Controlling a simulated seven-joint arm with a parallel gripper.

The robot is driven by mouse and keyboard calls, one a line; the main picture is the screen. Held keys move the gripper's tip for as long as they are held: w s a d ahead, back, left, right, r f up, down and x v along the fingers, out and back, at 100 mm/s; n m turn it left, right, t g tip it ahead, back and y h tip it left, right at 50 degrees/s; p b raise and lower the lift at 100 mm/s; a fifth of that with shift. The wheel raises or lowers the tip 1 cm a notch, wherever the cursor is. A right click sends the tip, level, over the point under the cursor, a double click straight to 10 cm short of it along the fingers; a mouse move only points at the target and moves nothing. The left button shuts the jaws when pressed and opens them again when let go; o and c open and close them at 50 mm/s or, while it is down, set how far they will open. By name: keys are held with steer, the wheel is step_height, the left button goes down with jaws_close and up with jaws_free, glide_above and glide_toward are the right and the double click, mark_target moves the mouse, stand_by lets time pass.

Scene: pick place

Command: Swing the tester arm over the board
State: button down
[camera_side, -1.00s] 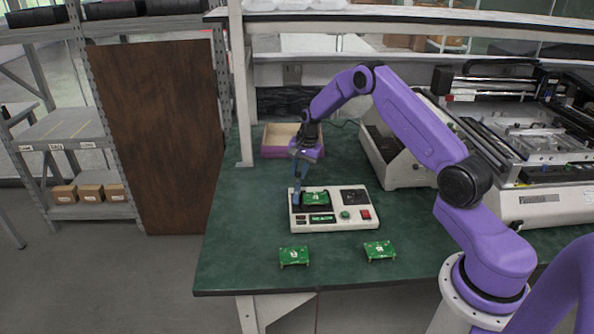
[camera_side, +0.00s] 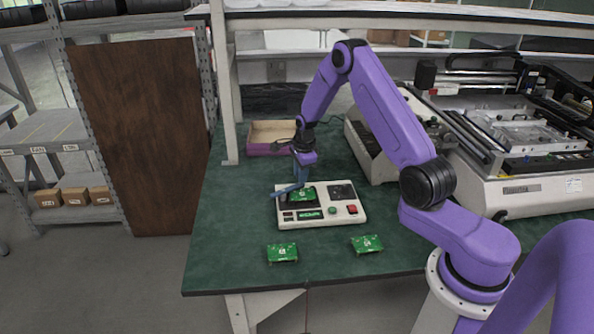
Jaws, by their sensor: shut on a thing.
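The tester (camera_side: 350,219) is a flat white box with a dark panel, a green button and a red button. A green board (camera_side: 303,196) lies in the dark bed at its left half. The tester arm (camera_side: 284,191) is a thin blue bar at the bed's left rear edge, lying low and slanted, its left end past the tester's side. My gripper (camera_side: 298,180) points down at the bar's right end and is shut on it. The fingertips are small and partly merge with the bar. I cannot tell whether the bar touches the board.
Two more green boards (camera_side: 282,253) (camera_side: 367,244) lie in front of the tester. An open purple-sided tray (camera_side: 265,151) stands behind it. White machines (camera_side: 520,190) fill the right rear. The table's left front is clear.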

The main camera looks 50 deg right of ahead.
steer(key=m, duration=0.1)
steer(key=s+m, duration=0.1)
steer(key=shift+s+a+m, duration=0.15)
steer(key=shift+a+m, duration=0.15)
steer(key=shift+a, duration=0.1)
steer(key=shift+s+a+m+g+h, duration=0.25)
steer(key=shift+s+m, duration=0.1)
steer(key=shift+m, duration=0.45)
steer(key=shift+s+a+m+g+h, duration=0.15)
steer(key=shift+s+a+m, duration=0.15)
steer(key=shift+m, duration=0.5)
steer(key=c, duration=0.9)
jaws_free()
steer(key=shift+c, duration=0.2)
steer(key=shift+r, duration=0.1)
step_height(320, 180, up, 17)
steer(key=s+a, duration=0.1)
steer(key=a, duration=0.1)
steer(key=shift+s+a, duration=0.4)
